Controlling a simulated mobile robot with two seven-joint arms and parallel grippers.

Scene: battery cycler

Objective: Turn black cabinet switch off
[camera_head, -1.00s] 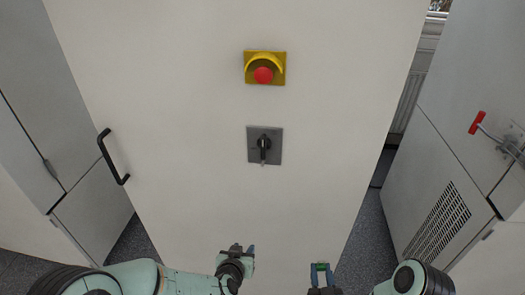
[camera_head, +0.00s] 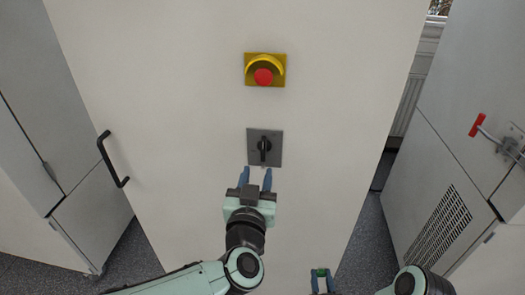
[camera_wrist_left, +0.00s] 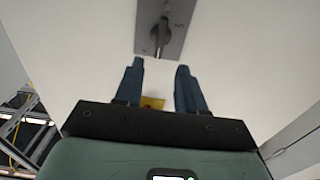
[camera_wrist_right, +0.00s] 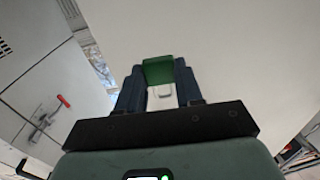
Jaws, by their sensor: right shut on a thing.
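The black switch handle (camera_head: 263,147) stands upright on a dark grey square plate (camera_head: 276,136) on the front of the white cabinet (camera_head: 180,120). My left gripper (camera_head: 257,180) is open and empty, its two blue fingers pointing up just below the plate. In the left wrist view, the handle (camera_wrist_left: 161,33) lies ahead of and roughly between the fingertips (camera_wrist_left: 160,68); they look apart from it. My right gripper (camera_head: 320,274) is low at the right, shut on a small green and white object (camera_wrist_right: 159,72).
A yellow emergency-stop housing with a red button (camera_head: 263,76) is above the switch. A black cabinet handle (camera_head: 112,157) is at left. Grey cabinets stand on both sides; the right one has a red-handled lever (camera_head: 477,124). The panel around the switch is clear.

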